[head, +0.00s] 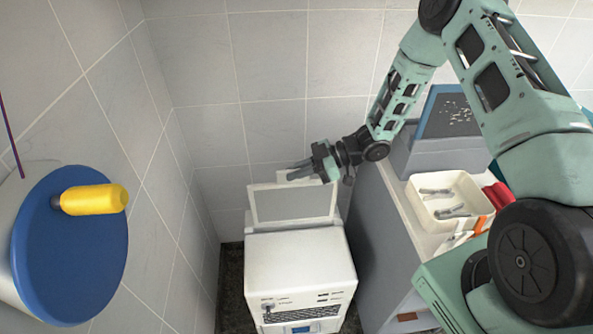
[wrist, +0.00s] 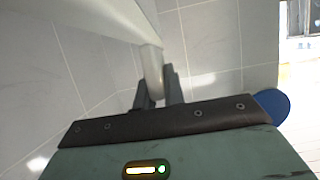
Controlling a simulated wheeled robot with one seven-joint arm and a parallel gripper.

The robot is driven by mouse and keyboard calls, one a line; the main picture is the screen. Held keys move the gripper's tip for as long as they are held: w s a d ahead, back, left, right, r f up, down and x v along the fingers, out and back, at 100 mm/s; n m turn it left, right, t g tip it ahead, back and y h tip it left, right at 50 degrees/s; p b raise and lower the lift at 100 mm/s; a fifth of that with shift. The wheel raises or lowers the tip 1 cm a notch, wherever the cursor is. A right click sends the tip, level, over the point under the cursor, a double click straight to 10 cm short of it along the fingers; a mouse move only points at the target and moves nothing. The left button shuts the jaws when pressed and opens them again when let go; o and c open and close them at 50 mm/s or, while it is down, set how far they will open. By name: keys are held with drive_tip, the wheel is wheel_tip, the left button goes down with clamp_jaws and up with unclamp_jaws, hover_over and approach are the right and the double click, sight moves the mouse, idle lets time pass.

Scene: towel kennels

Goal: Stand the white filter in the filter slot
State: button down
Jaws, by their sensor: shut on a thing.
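The white filter (head: 292,204), a white-framed panel with a grey face, is upright at the top of the white machine (head: 300,258). Its lower edge is close to the machine's top at the back. I cannot tell whether that edge is inside a slot or above it; the slot itself is not visible. My gripper (head: 300,172) is at the filter's upper edge, shut on its small tab. In the wrist view the pale tab (wrist: 152,72) is between the two dark fingers of my gripper (wrist: 158,85), and the white panel (wrist: 80,30) runs to the upper left.
A counter on the right holds a cream tray (head: 448,230) of metal tools and a blue-framed dark panel (head: 450,112). A blue disc (head: 65,262) with a yellow cylinder (head: 95,199) is at the left. Tiled walls (head: 205,75) close off the back and left.

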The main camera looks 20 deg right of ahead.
sight(306, 181)
idle(0.4)
drive_tip(key=shift+f+b, duration=0.95)
drive_tip(key=shift+f, duration=0.65)
drive_tip(key=shift+f+b, duration=0.6)
drive_tip(key=shift+f, duration=0.35)
drive_tip(key=shift+f+b, duration=2.8)
drive_tip(key=shift+f, duration=1.35)
